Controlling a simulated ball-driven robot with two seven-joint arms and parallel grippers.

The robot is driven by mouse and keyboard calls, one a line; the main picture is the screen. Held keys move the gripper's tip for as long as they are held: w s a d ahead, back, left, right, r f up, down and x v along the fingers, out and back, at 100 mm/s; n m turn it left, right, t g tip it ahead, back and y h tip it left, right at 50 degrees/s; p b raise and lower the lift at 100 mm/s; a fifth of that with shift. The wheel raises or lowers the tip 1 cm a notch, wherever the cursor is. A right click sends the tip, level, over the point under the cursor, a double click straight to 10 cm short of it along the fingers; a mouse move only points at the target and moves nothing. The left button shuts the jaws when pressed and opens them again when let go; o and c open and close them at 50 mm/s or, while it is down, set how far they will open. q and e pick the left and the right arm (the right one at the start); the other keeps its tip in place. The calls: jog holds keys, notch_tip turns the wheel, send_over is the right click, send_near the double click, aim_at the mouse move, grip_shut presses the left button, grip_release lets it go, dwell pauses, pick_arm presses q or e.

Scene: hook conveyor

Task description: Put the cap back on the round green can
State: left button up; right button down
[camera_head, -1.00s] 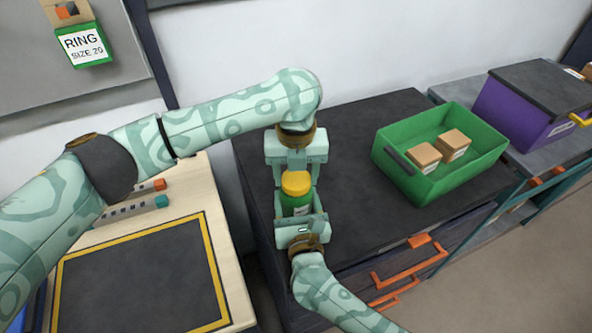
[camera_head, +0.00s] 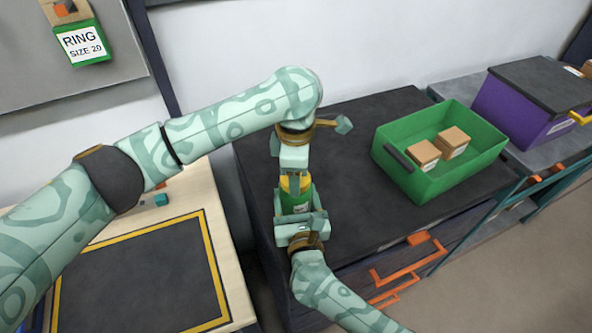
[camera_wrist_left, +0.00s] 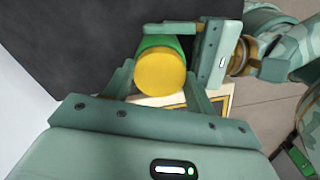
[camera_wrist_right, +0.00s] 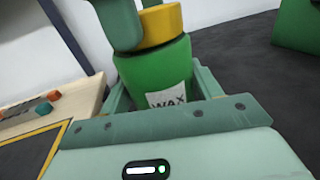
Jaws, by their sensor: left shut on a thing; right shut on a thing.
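The round green can (camera_head: 295,203) stands upright above the dark counter, with a white label reading WAX in the right wrist view (camera_wrist_right: 168,98). The yellow cap (camera_wrist_left: 160,72) sits on top of the can and appears level in the right wrist view (camera_wrist_right: 160,27). My left gripper (camera_head: 294,174) is above the can, shut on the cap, with a finger on each side of it. My right gripper (camera_head: 298,216) is shut around the can's body from the near side. The left gripper hides part of the cap in the head view.
A green bin (camera_head: 428,180) with two cardboard boxes stands to the right on the dark counter (camera_head: 350,200). Orange drawer handles (camera_head: 408,262) stick out at the front. A wooden table with a yellow-bordered dark mat (camera_head: 140,285) is at the left.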

pick_arm(q)
jog(key=o, duration=1)
jog(key=shift+c, duration=0.2)
jog(key=shift+r, duration=0.1)
jog(key=shift+r, duration=2.2)
jog(key=shift+c, duration=0.4)
